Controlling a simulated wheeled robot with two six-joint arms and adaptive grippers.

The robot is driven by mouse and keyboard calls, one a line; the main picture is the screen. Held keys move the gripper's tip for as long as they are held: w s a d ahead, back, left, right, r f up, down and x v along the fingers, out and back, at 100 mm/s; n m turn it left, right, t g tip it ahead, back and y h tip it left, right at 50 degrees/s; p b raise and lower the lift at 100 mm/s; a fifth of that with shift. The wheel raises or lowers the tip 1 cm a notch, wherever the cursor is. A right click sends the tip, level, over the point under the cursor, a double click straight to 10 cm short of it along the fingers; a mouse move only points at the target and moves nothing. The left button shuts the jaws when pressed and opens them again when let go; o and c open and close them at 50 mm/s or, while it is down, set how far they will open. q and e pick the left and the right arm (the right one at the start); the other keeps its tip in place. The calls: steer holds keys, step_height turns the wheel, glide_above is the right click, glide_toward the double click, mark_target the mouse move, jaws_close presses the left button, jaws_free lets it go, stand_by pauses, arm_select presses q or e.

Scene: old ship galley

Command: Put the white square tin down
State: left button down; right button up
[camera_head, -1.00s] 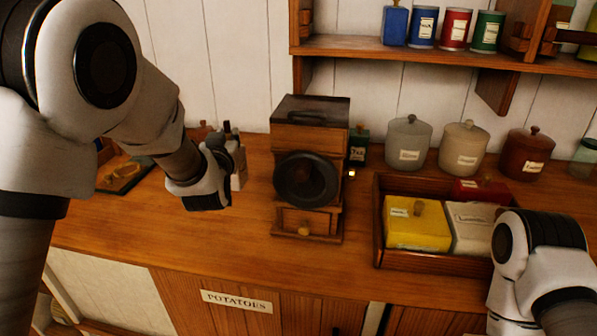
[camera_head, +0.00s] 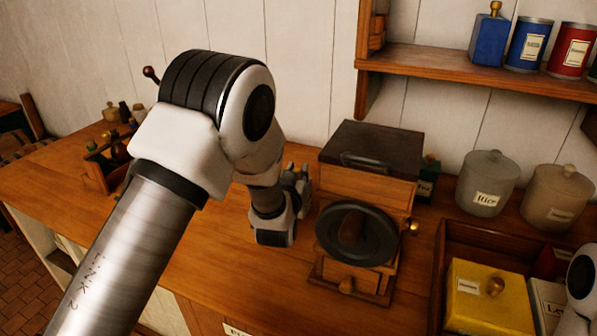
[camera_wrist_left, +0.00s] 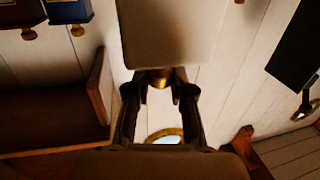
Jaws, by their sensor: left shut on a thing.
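The white square tin (camera_wrist_left: 168,35) fills the top middle of the left wrist view, with its brass knob (camera_wrist_left: 160,82) between my fingers. My left gripper (camera_wrist_left: 159,92) is shut on that knob. In the head view the left gripper (camera_head: 299,183) is just left of the coffee grinder, partly behind my own wrist. I cannot make out the tin there, so its height over the counter cannot be told. My right gripper is out of view; only a bit of my right arm shows at the right edge.
The coffee grinder (camera_head: 366,215) stands close on the right. A wooden tray (camera_head: 437,265) with a yellow tin (camera_head: 487,300) lies beyond it. Grey canisters (camera_head: 486,183) stand along the wall under a shelf (camera_head: 440,62). The counter (camera_head: 50,178) has bare wood at the left.

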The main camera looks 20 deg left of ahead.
arm_select(q)
steer(key=shift+s+r, duration=0.15)
steer(key=shift+s, duration=0.1)
steer(key=c, duration=1.4)
jaws_free()
steer(key=shift+f, duration=0.25)
steer(key=o, duration=0.4)
steer(key=shift+w, duration=0.1)
steer(key=shift+r, duration=0.1)
